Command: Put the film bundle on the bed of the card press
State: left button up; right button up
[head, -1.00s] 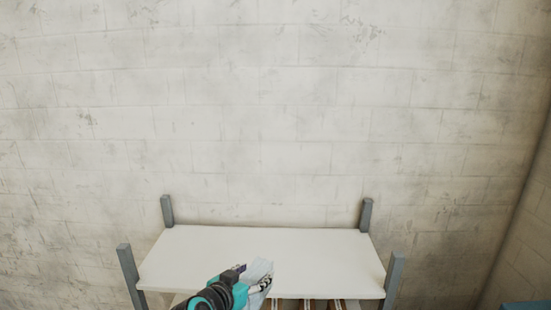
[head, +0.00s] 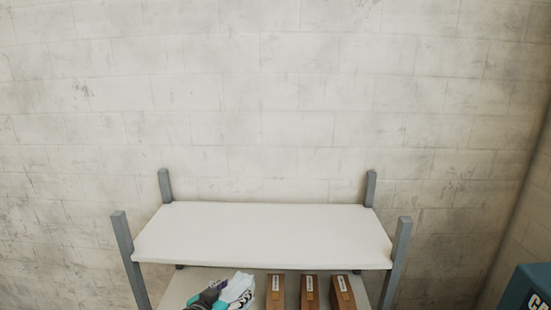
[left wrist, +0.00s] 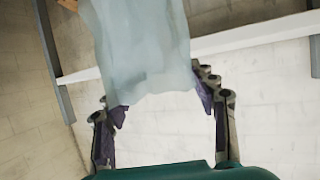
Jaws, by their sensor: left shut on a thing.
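The film bundle (head: 238,289) is a pale, whitish bundle in front of the lower shelf at the bottom of the head view. My left gripper (head: 218,292) is shut on it, with its fingers partly hidden. In the left wrist view the film bundle (left wrist: 145,45) hangs as a pale blue-grey sheet between the two fingers of the left gripper (left wrist: 160,104). My right gripper is not in view. I cannot make out the bed of the card press in any view.
A shelf rack has a bare white upper board (head: 265,232) and grey posts (head: 402,243). Brown labelled boxes (head: 309,292) stand on the lower level, right of the bundle. A dark blue block with white letters (head: 527,290) is cut off at the lower right.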

pick_arm(q)
jog(key=s+a+f+b, duration=0.2)
jog(key=a+f+b, duration=0.1)
jog(key=f+b, duration=0.5)
jog(key=s+a+f+b, duration=0.1)
jog(key=a+f+b, duration=0.2)
jog(key=f+b, duration=0.5)
notch_tip(320, 180, down, 7)
jog(key=shift+s+a+f+n+y, duration=0.15)
jog(key=shift+s+a+n+y, duration=0.2)
jog(key=shift+s+n+y, duration=0.05)
